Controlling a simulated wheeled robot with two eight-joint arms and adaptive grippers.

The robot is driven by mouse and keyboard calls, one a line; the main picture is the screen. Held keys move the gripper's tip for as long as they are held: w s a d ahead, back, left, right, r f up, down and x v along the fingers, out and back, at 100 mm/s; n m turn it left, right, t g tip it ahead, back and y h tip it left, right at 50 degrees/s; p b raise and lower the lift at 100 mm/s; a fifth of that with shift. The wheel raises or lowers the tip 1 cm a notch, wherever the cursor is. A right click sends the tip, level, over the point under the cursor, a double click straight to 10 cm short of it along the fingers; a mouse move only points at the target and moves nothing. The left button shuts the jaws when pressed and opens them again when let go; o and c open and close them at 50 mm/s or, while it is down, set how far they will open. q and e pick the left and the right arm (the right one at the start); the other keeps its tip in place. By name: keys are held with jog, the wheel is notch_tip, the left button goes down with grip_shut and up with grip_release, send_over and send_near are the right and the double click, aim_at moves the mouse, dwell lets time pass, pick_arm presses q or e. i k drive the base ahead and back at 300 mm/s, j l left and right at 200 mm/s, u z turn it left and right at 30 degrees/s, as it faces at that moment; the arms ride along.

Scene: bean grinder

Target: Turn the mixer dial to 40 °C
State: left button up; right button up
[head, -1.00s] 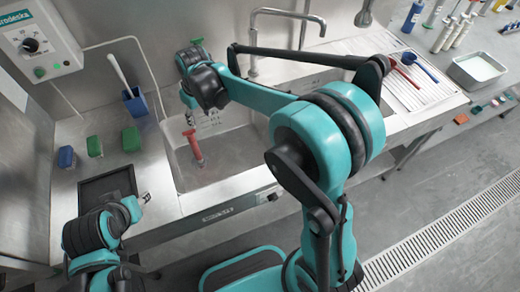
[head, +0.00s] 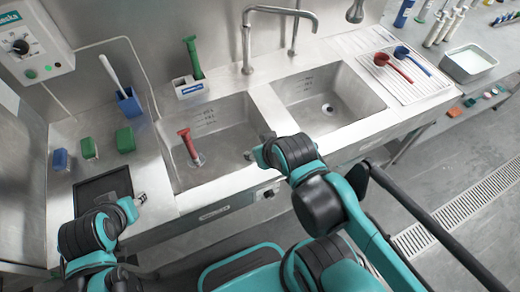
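Two round controls are in view. A black dial (head: 20,46) with a pale scale sits on the white wall box at the upper left; its scale is too small to read. A small dark knob (head: 266,192) sits on the sink's front panel, right of a label plate. My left gripper (head: 141,198) is low over the counter's front edge, far from the wall box. Whether either gripper's fingers are open is too small to tell.
A red-handled tool (head: 190,147) leans in the left basin. A faucet (head: 250,40) rises behind the basins. A green-handled brush (head: 193,58), a blue holder (head: 130,103) and green blocks (head: 125,140) stand around the left basin. Red and blue ladles (head: 410,60) lie on the drainboard.

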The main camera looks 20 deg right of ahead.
aim_at(268, 195)
jog(key=l+z, duration=0.15)
jog(key=z, duration=0.2)
jog(key=l+z, duration=0.15)
jog(key=z, duration=0.15)
jog(key=l+z, duration=0.15)
jog(key=z, duration=0.2)
jog(key=k+j, duration=0.2)
jog(key=j, duration=0.15)
jog(key=k+z, duration=0.35)
jog(key=k, duration=0.25)
jog(key=k+z, duration=0.4)
jog(key=k, duration=0.2)
